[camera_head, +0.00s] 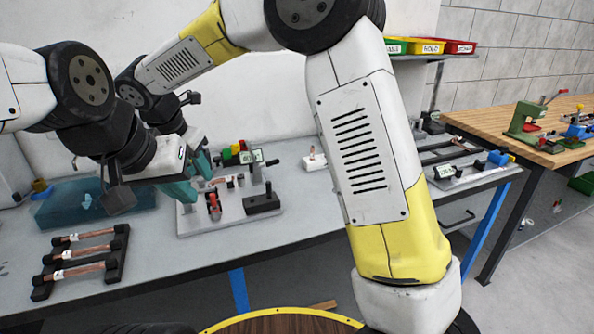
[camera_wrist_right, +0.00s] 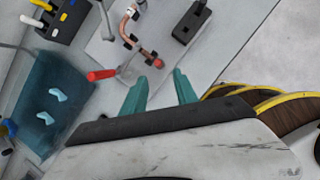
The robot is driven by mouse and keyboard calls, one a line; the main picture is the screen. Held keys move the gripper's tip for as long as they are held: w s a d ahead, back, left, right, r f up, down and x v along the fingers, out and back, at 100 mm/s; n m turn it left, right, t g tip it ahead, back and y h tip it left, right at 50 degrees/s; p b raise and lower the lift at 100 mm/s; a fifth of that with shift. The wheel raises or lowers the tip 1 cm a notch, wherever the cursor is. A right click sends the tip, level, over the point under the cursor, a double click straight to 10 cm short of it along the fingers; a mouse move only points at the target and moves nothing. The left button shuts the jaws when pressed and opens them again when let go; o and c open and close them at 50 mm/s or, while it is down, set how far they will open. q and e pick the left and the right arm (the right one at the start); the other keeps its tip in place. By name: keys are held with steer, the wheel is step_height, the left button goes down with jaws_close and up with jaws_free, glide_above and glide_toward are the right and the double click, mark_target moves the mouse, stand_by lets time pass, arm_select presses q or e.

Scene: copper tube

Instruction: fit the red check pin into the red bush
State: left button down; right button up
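The fixture plate (camera_head: 230,226) on the bench carries a bent copper tube, clearest in the right wrist view (camera_wrist_right: 131,30). A red-handled part (camera_wrist_right: 101,75) lies across the plate's edge there; in the head view a red part (camera_head: 213,204) stands on the plate. I cannot tell whether either is the check pin. A small reddish spot (camera_wrist_right: 158,63) shows at the tube's end; I cannot make out the red bush for sure. My right gripper (camera_wrist_right: 160,92) is open and empty above the plate's edge. My left gripper (camera_head: 180,190) hovers at the plate's left; its finger gap is hidden.
A teal tray (camera_head: 62,215) with pale teal pieces lies at the left. A black rack (camera_head: 112,272) holds several copper tubes at the front left. A block with coloured parts (camera_head: 232,154) stands behind the fixture. Bare bench (camera_head: 180,260) lies in front.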

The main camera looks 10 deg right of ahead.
steer(key=s+d+r+m+y, duration=0.1)
steer(key=s+d+r+m, duration=0.25)
steer(key=d+m, duration=0.5)
steer(key=s+d+r+m, duration=0.3)
steer(key=d+r+m, duration=0.15)
steer(key=d, duration=0.75)
steer(key=s+d+f+m+t+y, duration=0.1)
steer(key=s+d+m+t+y, duration=0.1)
steer(key=s+d+m, duration=0.9)
steer(key=s+m, duration=0.2)
steer(key=m, duration=0.4)
steer(key=shift+s+d+m+y, duration=0.2)
steer(key=shift+m+y, duration=0.1)
steer(key=shift+y, duration=0.1)
